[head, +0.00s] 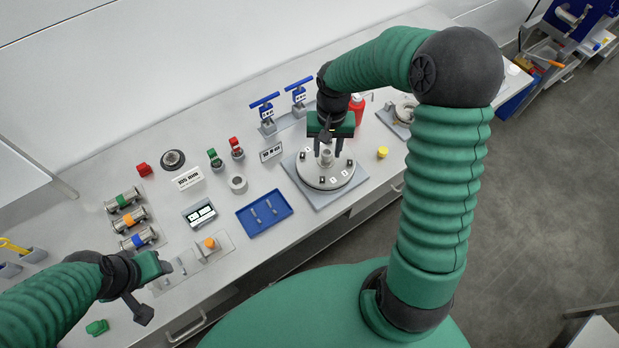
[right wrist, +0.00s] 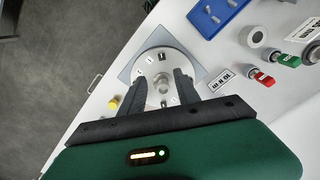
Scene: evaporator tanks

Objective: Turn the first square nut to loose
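A round grey flange plate (head: 312,180) sits on a square grey base at the bench's right part, with a short metal post (head: 326,156) at its centre. Several small dark square nuts with white number tags stand around its rim; one nut (head: 349,162) is at the right. Which number each tag bears is too small to read. My right gripper (head: 327,150) points down over the flange, its fingers apart on either side of the post area. In the right wrist view the open fingers (right wrist: 163,82) show nothing clearly clamped between them. My left gripper (head: 145,295) hangs at the lower left, far from the flange.
A blue tray (head: 243,225) with small metal parts lies left of the flange. Blue-handled valves (head: 266,112) and a red bottle (head: 356,108) stand behind it. A yellow knob (head: 382,152) is to the right.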

